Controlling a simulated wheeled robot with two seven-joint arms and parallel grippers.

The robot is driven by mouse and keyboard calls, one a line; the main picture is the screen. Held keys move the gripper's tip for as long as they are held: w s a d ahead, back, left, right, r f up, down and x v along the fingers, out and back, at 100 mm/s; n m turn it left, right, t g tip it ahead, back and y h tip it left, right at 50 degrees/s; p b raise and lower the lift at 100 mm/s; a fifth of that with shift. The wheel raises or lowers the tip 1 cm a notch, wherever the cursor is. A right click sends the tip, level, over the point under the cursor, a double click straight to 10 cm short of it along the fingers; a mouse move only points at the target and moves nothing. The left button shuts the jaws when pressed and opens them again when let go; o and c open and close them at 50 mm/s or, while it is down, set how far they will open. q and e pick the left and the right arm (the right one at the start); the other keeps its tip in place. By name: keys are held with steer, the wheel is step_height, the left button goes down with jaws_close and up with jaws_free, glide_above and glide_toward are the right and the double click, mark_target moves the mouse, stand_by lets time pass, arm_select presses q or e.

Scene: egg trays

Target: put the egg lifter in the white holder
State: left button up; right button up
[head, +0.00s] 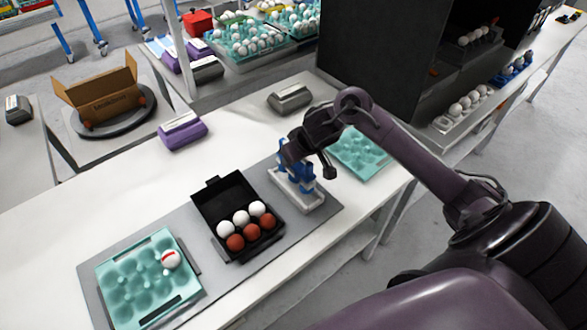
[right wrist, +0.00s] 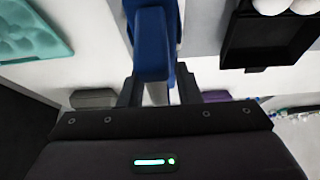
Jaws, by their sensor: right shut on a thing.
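The blue egg lifter (head: 297,178) is upright, directly at the white holder (head: 312,203) on the grey mat. Its lower end overlaps the holder in the head view; I cannot tell how deep it sits. My right gripper (head: 296,157) is shut on the egg lifter, which also shows between the fingers in the right wrist view (right wrist: 153,45). In the right wrist view my right gripper (right wrist: 158,90) fills the lower part and hides the lifter's near end. My left gripper is not in view.
Left of the holder, an open black carton (head: 208,205) contains white and brown eggs. A teal tray (head: 118,292) with one red-marked white egg lies at the front left. Another teal tray (head: 362,158) lies right of the holder. Purple (head: 183,131) and grey (head: 289,98) cartons stand behind.

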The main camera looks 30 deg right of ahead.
mark_target(309, 163)
steer(key=shift+f+b, duration=0.3)
steer(key=shift+f, duration=1.85)
steer(key=shift+f, duration=0.6)
steer(key=o, duration=1.1)
steer(key=shift+r, duration=0.45)
steer(key=p+v, duration=0.1)
steer(key=v, duration=1.1)
steer(key=shift+a+r+p, duration=0.1)
steer(key=shift+r+p, duration=0.1)
steer(key=shift+p, duration=0.2)
